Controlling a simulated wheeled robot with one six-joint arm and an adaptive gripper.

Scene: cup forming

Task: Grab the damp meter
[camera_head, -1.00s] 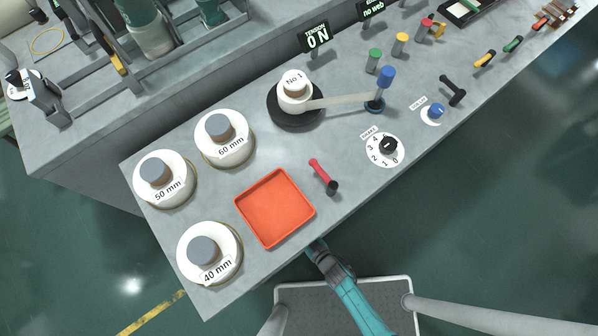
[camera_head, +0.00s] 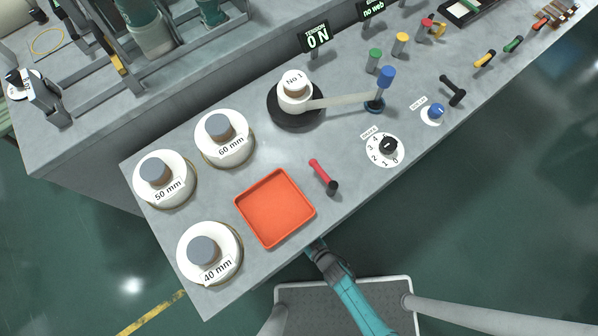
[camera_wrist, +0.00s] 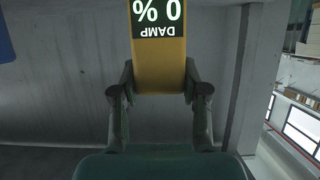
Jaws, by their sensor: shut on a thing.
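The damp meter (camera_wrist: 160,58) is a yellow block with a dark display, seen upside down, reading "DAMP 0 %" in the wrist view. My gripper (camera_wrist: 159,80) is shut on it, one finger on each side of its yellow body. The meter's upper end is cut off by the top edge of that view. In the head view my arm reaches to the front edge of the bench, below the orange tray. The fingers and the meter are hidden there by the bench edge.
On the bench top (camera_head: 350,210) stand an orange tray (camera_head: 275,208), a red-handled tool (camera_head: 322,176) and white rolls marked 40 mm (camera_head: 222,243), 50 mm (camera_head: 176,170) and 60 mm (camera_head: 238,135).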

